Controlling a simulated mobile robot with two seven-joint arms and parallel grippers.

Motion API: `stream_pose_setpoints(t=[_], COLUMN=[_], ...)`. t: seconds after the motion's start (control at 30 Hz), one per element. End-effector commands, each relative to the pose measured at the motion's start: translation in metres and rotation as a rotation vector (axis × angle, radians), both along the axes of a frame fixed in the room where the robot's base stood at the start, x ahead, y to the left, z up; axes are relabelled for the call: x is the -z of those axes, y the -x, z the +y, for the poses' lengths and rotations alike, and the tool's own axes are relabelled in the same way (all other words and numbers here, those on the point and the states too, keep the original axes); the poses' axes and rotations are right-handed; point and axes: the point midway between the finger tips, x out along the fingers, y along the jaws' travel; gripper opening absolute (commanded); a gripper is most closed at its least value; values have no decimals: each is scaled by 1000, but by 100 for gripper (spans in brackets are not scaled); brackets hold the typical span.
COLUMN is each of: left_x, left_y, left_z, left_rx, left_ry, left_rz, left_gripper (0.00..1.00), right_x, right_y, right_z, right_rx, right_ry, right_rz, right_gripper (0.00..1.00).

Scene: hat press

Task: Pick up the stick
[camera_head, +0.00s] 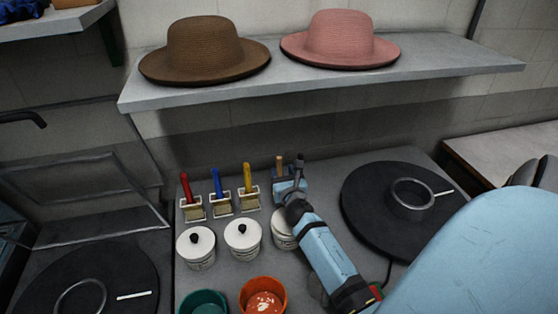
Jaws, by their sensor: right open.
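Several upright sticks or handles stand in small holders at the back of the grey table: a red one (185,184), a blue one (216,181), a yellow one (247,177) and a tan wooden one (279,164). Which of them is the task's stick, I cannot tell. My right gripper (294,180) is open, reaching in from the lower right. It is beside the tan stick, just to its right, and partly covers its holder. Whether they touch is unclear. My left gripper is not in view.
White lidded jars (243,240) stand in front of the holders, one partly behind my right arm. Green (203,304) and orange (263,299) pots are at the front. Black discs (365,215) with rings flank them. Brown (205,52) and pink (340,42) hats sit on a shelf above.

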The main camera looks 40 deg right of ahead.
Motion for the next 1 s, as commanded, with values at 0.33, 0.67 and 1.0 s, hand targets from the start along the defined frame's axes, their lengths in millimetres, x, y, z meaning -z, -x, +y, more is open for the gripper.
stream_pose_setpoints(t=[0.33,0.67,1.0], left_x=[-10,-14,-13], left_y=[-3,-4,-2], left_z=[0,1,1], left_rx=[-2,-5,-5], left_ry=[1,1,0], left_rz=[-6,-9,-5], left_gripper=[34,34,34], right_x=[-3,-1,-1], right_y=[-30,-58,-57], right_z=[-16,-32,-32], right_rx=[1,0,-1], right_ry=[-4,0,0], right_rz=[-2,0,0], right_gripper=[47,47,10])
